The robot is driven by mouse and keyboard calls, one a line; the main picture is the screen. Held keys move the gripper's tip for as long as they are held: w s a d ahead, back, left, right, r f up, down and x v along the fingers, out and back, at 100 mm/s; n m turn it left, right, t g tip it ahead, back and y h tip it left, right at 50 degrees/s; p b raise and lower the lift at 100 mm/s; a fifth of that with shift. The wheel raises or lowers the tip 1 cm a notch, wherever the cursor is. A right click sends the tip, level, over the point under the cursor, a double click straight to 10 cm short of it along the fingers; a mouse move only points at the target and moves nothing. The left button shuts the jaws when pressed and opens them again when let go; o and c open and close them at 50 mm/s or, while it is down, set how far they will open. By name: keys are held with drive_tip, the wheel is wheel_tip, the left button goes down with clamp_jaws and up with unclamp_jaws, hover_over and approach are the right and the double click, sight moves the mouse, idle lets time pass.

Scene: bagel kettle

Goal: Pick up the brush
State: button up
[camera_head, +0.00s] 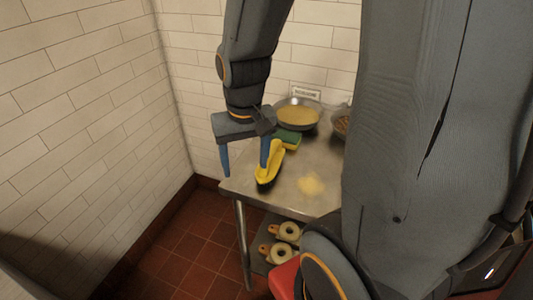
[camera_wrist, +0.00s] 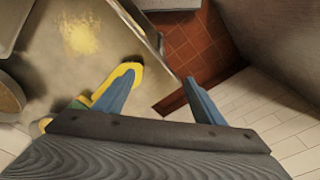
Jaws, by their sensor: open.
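The yellow brush (camera_head: 270,168) lies on the steel table (camera_head: 315,160), near its left edge. It also shows in the wrist view (camera_wrist: 128,74), partly hidden behind one finger of my gripper. My gripper (camera_head: 244,172) is open and empty, with its blue fingers pointing down. In the head view one finger overlaps the brush and the other hangs to the left, past the table edge. In the wrist view my gripper (camera_wrist: 160,92) has one finger in front of the brush and the other over the floor. I cannot tell whether a finger touches the brush.
A green and yellow sponge (camera_head: 288,139) lies behind the brush. A bowl of yellow stuff (camera_head: 298,114) and another bowl (camera_head: 341,123) stand at the back. Yellow crumbs (camera_head: 311,184) lie on the table. Bagels (camera_head: 286,231) sit on a lower shelf. Tiled walls close the left and back.

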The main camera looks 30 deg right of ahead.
drive_tip(key=w+d+m, duration=0.2)
drive_tip(key=d, duration=0.1)
drive_tip(key=w+d+f+m+b, duration=0.1)
drive_tip(key=w+d+m, duration=0.1)
drive_tip(key=d+m, duration=0.1)
drive_tip(key=w+d+f+m+g+b, duration=0.1)
drive_tip(key=w+d+m, duration=0.1)
drive_tip(key=d+m, duration=0.1)
drive_tip(key=shift+w+d, duration=0.15)
drive_tip(key=shift+d, duration=0.5)
drive_tip(key=shift+d+f, duration=0.15)
drive_tip(key=shift+f, duration=0.15)
drive_tip(key=shift+s+d+f+p, duration=0.15)
drive_tip(key=shift+f+p, duration=0.25)
drive_tip(key=shift+f, duration=1.3)
drive_tip(key=shift+s+a+f+p, duration=0.1)
drive_tip(key=shift+f+p, duration=0.3)
drive_tip(key=shift+f, duration=1.3)
drive_tip(key=c, duration=1.1)
drive_tip(key=shift+r, duration=0.1)
wheel_tip(320, 180, up, 10)
drive_tip(key=shift+f+b, duration=0.1)
drive_tip(key=shift+b, duration=0.65)
